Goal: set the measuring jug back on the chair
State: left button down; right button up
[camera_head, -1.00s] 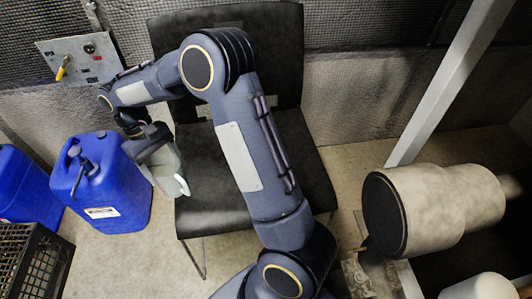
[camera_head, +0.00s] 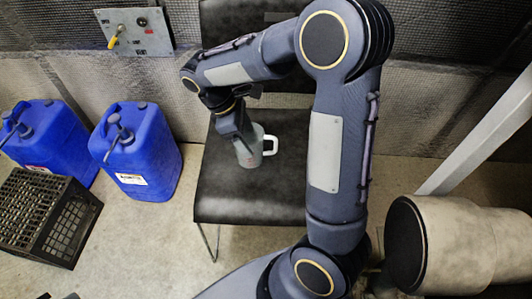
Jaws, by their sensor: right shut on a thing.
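The measuring jug (camera_head: 257,150) is a pale grey-white, translucent vessel with a white handle on its right. My right gripper (camera_head: 240,138) comes down from above and is shut on the jug's left side, hiding part of it. The jug is about upright and shows against the black seat of the chair (camera_head: 247,196), near the middle of the seat. I cannot tell whether its base touches the seat. My right arm covers the right part of the chair and much of its backrest. My left gripper is not in view.
Two blue canisters (camera_head: 137,152) stand on the floor left of the chair, with a black crate (camera_head: 43,215) in front of them. A switch panel (camera_head: 136,31) is on the back wall. A large beige cylinder (camera_head: 455,244) and a slanted metal post (camera_head: 486,135) are at the right.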

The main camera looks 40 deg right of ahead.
jog(key=d+f+b, duration=0.3)
jog(key=d+f, duration=0.2)
jog(key=f, duration=0.4)
jog(key=shift+s+d+b, duration=0.15)
jog(key=shift+s+b, duration=0.15)
jog(key=shift+s, duration=0.05)
jog(key=shift+f, duration=0.15)
jog(key=shift+f, duration=0.1)
jog(key=o, duration=1.4)
